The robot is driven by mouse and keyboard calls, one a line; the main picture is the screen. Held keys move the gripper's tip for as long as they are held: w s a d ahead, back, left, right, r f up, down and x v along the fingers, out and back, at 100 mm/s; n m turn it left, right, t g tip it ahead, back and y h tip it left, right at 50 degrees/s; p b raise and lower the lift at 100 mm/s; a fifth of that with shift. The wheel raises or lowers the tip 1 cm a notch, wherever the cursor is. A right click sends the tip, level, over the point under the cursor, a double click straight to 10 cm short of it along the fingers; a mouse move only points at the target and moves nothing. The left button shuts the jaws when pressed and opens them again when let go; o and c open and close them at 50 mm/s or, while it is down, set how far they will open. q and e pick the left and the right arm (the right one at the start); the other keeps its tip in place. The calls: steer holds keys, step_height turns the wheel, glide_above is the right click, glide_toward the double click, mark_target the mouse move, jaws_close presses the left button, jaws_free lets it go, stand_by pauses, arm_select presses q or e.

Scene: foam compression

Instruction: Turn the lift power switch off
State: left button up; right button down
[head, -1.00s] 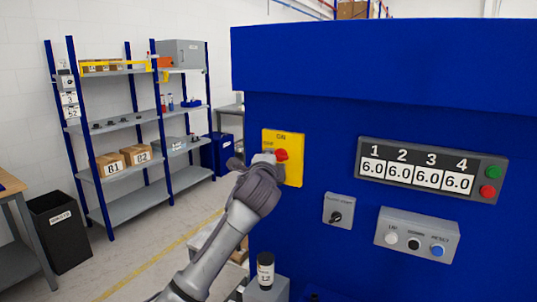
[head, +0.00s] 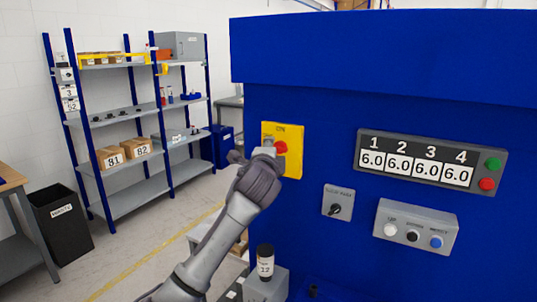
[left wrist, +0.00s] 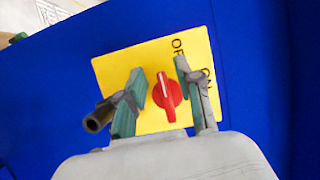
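The lift power switch is a red rotary knob (head: 280,148) on a yellow plate (head: 293,165) on the blue machine front. In the left wrist view the knob (left wrist: 168,96) has its long axis near upright on the picture, with a pale mark on its upper part. An OFF label (left wrist: 178,46) is above it and an ON label, partly covered by a finger, is to its right. My left gripper (head: 268,150) is at the plate. In the left wrist view its fingers (left wrist: 160,76) are apart, one on each side of the knob, with gaps visible. My right gripper is not in view.
Right of the plate are a smaller selector switch (head: 338,203), a button box (head: 415,232) and a number display (head: 428,165). Shelves (head: 135,120) and a black bin (head: 60,222) are at the left.

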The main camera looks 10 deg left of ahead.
arm_select(q)
steer(key=s+d, duration=0.1)
steer(key=s, duration=1)
steer(key=shift+s+d, duration=0.2)
steer(key=shift+s, duration=0.2)
